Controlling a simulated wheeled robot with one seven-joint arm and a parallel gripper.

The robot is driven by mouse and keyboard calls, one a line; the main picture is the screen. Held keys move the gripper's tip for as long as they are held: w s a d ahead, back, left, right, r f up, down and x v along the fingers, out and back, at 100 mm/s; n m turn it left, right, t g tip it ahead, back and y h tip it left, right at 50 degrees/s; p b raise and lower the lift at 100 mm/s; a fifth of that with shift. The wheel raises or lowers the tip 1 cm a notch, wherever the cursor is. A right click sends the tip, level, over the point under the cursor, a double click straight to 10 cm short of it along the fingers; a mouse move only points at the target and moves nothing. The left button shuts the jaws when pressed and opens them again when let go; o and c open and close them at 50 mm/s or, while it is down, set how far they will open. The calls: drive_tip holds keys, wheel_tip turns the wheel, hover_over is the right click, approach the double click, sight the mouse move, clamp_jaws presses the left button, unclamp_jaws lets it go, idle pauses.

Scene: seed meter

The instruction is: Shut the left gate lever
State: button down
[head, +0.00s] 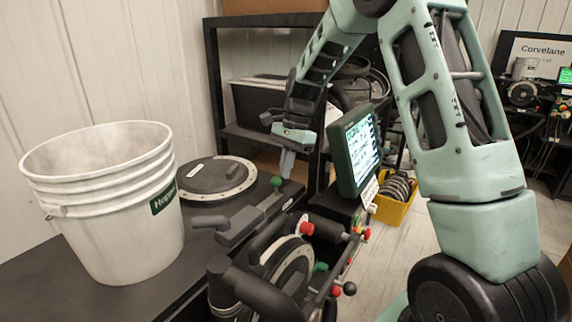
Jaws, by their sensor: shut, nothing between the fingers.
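The seed meter (287,268) stands at the front of the dark bench, with round discs, hoses and several coloured knobs. A green ball knob (277,181) is at its far left side and a red ball knob (307,228) is nearer. I cannot tell for certain which knob belongs to the left gate lever. My gripper (286,165) points down with its fingers together, just above and right of the green knob. It is shut and holds nothing. Whether it touches the knob is unclear.
A white bucket (110,225) stands on the bench at left, beside a round grey lid (216,175). A monitor (357,150) stands right of the gripper. A yellow bin (392,208) is behind it on the floor. Dark shelving (262,137) stands at the back.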

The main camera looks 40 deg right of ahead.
hover_over(273, 200)
drive_tip(key=shift+s, duration=0.1)
idle(0.4)
drive_tip(key=shift+f, duration=0.1)
drive_tip(key=shift+d+r, duration=0.2)
drive_tip(key=shift+d, duration=0.05)
drive_tip(key=w+d+r+b, duration=0.1)
drive_tip(key=d+r, duration=0.6)
drive_tip(key=r, duration=0.3)
drive_tip(key=shift+w+b, duration=0.15)
drive_tip(key=shift+b, duration=0.25)
drive_tip(key=shift+r, duration=0.1)
